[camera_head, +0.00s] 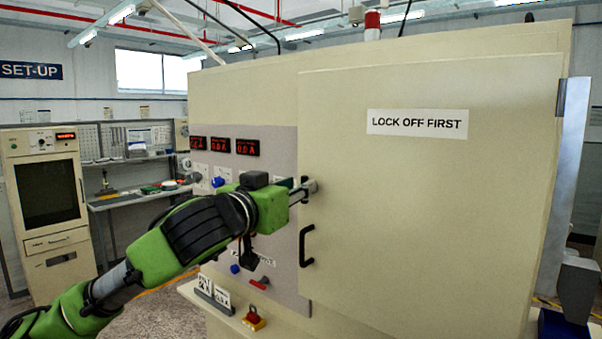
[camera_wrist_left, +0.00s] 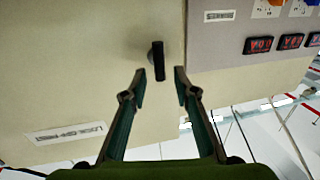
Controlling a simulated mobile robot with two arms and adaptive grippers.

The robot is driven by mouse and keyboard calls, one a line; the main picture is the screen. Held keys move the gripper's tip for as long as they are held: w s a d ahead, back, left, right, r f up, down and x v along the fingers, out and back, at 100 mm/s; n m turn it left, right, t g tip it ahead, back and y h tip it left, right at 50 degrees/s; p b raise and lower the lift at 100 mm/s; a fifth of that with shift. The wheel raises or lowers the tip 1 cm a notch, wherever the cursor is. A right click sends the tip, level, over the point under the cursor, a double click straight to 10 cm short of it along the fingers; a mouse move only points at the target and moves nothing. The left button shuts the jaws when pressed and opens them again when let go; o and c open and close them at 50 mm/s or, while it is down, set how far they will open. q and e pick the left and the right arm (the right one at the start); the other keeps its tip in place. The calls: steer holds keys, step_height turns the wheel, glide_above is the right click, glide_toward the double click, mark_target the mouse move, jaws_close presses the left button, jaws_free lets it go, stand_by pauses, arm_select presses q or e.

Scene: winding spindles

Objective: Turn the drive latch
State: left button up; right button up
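The drive latch (camera_wrist_left: 159,62) is a short black bar on a round grey base on the cream door. It stands nearly upright in the left wrist view. In the head view my left gripper mostly covers it. My left gripper (camera_head: 309,188) is at the upper left edge of the cabinet door (camera_head: 430,210). In the left wrist view my left gripper (camera_wrist_left: 160,78) is open, with a fingertip on each side of the latch's near end and gaps between. I cannot tell whether the fingers reach fully around it. My right gripper is not in view.
A black door handle (camera_head: 306,246) sits below the gripper. The door bears a "LOCK OFF FIRST" sign (camera_head: 417,123). Left of it is a grey panel (camera_head: 276,150) with red displays (camera_head: 247,147). A red button on a yellow box (camera_head: 254,318) is on the ledge below.

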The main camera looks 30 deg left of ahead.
arm_select(q)
steer(key=shift+w+a+p, duration=0.15)
steer(key=shift+w+p, duration=0.15)
steer(key=shift+w, duration=0.9)
jaws_close()
steer(key=shift+m, duration=0.3)
steer(key=shift+d+f+m+t+h+b, duration=0.2)
steer(key=shift+f+m+t+h, duration=0.3)
steer(key=shift+m, duration=2.75)
steer(key=shift+d+f+m+t+h+b, duration=0.2)
steer(key=shift+m+h, duration=0.5)
steer(key=shift+m, duration=2.5)
steer(key=shift+d+f+m+t+h+b, duration=0.25)
steer(key=shift+m+t+h, duration=0.3)
steer(key=shift+m, duration=2.7)
steer(key=shift+m+h, duration=0.25)
steer(key=shift+m, duration=0.05)
